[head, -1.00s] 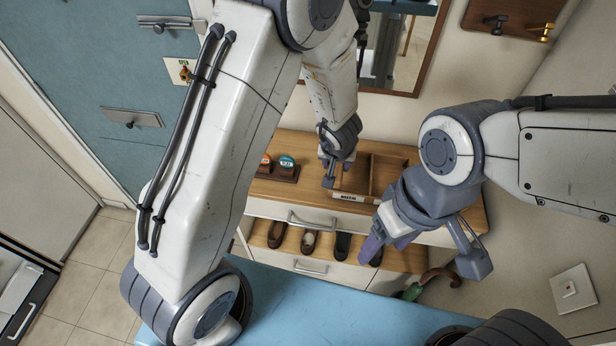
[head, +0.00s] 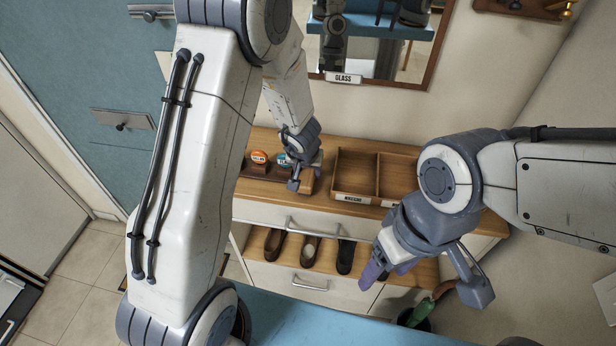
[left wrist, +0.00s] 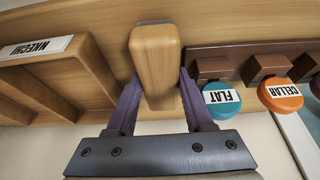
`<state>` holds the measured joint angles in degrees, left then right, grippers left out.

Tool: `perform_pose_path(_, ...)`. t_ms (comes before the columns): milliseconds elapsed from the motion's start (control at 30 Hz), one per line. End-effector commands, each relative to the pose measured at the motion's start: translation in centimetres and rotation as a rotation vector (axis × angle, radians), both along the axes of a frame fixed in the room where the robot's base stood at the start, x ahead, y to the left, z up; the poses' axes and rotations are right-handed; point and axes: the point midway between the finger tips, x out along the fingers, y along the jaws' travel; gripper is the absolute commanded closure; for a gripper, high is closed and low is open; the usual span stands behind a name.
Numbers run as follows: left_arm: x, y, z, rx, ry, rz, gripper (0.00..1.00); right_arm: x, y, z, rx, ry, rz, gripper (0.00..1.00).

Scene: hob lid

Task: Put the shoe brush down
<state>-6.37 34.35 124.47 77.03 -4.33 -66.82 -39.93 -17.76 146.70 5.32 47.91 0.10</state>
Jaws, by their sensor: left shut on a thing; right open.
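The shoe brush shows as a pale wooden block in the left wrist view (left wrist: 157,65), between the two fingers of my left gripper (left wrist: 158,92). A grey edge shows at its far end. In the head view my left gripper (head: 305,181) is over the wooden cabinet top, shut on the brush, which is mostly hidden there. The brush is between the divided tray and the tag rack. I cannot tell whether it touches the surface. My right gripper (head: 425,276) is open and empty, in front of the cabinet's right side.
The wooden cabinet top (head: 262,196) holds a divided tray (head: 356,152) and a dark rack with an orange CELLAR tag (left wrist: 281,95) and a teal FLAT tag (left wrist: 222,100). Several shoes (head: 309,252) stand on a shelf below. A mirror (head: 432,75) hangs above.

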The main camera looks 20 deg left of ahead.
Motion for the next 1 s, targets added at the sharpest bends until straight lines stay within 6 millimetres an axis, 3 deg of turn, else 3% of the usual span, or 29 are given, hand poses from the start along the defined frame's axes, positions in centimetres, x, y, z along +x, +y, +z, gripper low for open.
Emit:
perform_pose_path(333,0.0,0.0,-0.3,0.000,-0.001,0.000,0.92,0.0,0.0,-0.3,0.001,-0.001,0.000,0.32)
perform_pose_path(367,0.0,0.0,-0.2,0.000,-0.001,0.000,0.36,0.0,0.0,-0.1,0.001,-0.001,0.000,0.32)
perform_pose_path(733,0.0,0.0,0.5,0.001,0.000,0.001,0.35,0.0,0.0,0.5,0.001,-0.001,0.000,0.32)
perform_pose_path(1000,-1.9,-0.2,5.8,0.000,-0.002,0.000,0.35,0.0,0.0,4.4,0.001,-0.001,-0.001,0.32)
